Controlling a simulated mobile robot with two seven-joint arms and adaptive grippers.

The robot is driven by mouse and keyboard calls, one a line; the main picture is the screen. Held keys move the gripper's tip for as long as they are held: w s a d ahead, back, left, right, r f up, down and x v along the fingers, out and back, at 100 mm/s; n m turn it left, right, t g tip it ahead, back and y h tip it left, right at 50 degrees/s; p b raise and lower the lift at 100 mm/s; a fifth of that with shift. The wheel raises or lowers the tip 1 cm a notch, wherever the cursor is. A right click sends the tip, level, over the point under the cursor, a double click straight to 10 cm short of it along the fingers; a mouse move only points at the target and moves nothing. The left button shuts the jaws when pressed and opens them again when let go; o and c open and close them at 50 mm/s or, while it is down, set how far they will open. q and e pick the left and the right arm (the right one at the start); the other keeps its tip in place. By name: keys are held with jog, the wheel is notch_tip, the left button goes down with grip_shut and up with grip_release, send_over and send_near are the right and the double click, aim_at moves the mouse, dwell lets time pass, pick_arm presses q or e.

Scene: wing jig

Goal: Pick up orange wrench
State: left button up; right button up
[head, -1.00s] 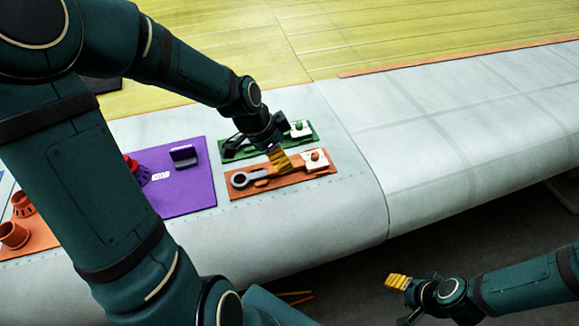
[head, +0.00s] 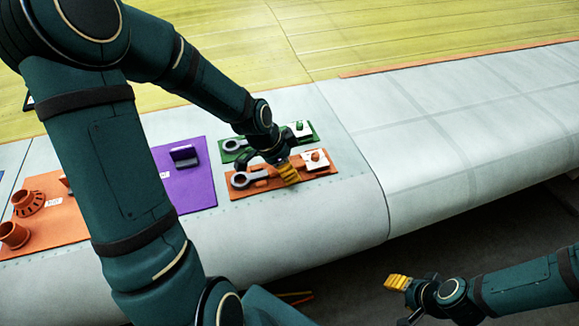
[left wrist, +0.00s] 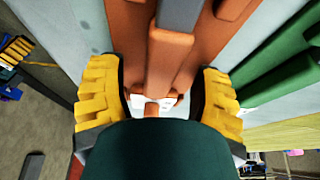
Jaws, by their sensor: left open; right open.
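The orange wrench (head: 261,182) lies on an orange board (head: 322,171) on the pale wing surface. Its grey ring end points left, and part of its handle is hidden by my left gripper (head: 287,173). That gripper is over the board at the handle, pointing down. In the left wrist view its yellow fingers (left wrist: 160,88) are apart on either side of orange parts of the board; I cannot tell whether they touch anything. My right gripper (head: 398,283) is open and empty, low at the right, off the wing's front edge.
A green board (head: 309,138) with a similar wrench lies just behind. A purple board (head: 190,190) and another orange board (head: 60,215) with round orange parts lie to the left. The wing surface to the right (head: 440,140) is clear.

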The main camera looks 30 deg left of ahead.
pick_arm(q)
jog(key=shift+f, duration=0.25)
jog(key=shift+r, duration=0.1)
grip_shut()
